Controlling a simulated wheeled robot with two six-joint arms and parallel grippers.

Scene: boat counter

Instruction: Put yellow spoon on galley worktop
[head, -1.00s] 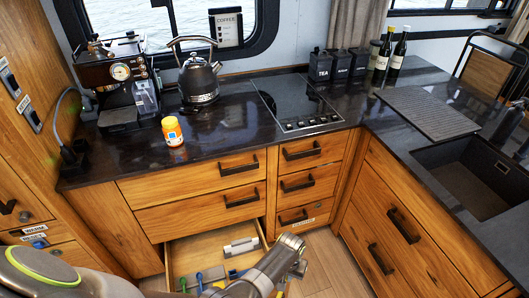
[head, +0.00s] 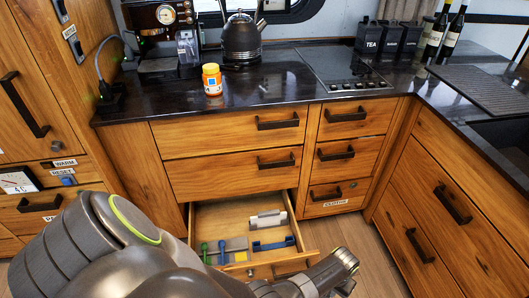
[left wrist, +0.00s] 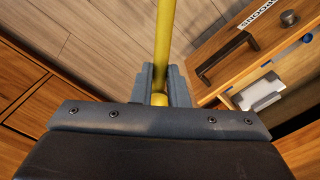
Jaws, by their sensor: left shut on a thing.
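The yellow spoon shows in the left wrist view as a yellow handle (left wrist: 165,40) running up from between the fingers; its bowl cannot be made out. My left gripper (left wrist: 160,82) is shut on this handle and holds it over the floor, beside the open drawer. In the head view, my left arm reaches in front of the drawer, and I cannot make out the spoon there. The galley worktop (head: 270,92) is the dark glossy counter above the drawers. My right gripper is in neither view.
An open drawer (head: 204,222) below the worktop holds blue, green and white items. On the worktop stand an orange jar (head: 212,80), a kettle (head: 241,42), a hob (head: 345,68) and black canisters (head: 388,40).

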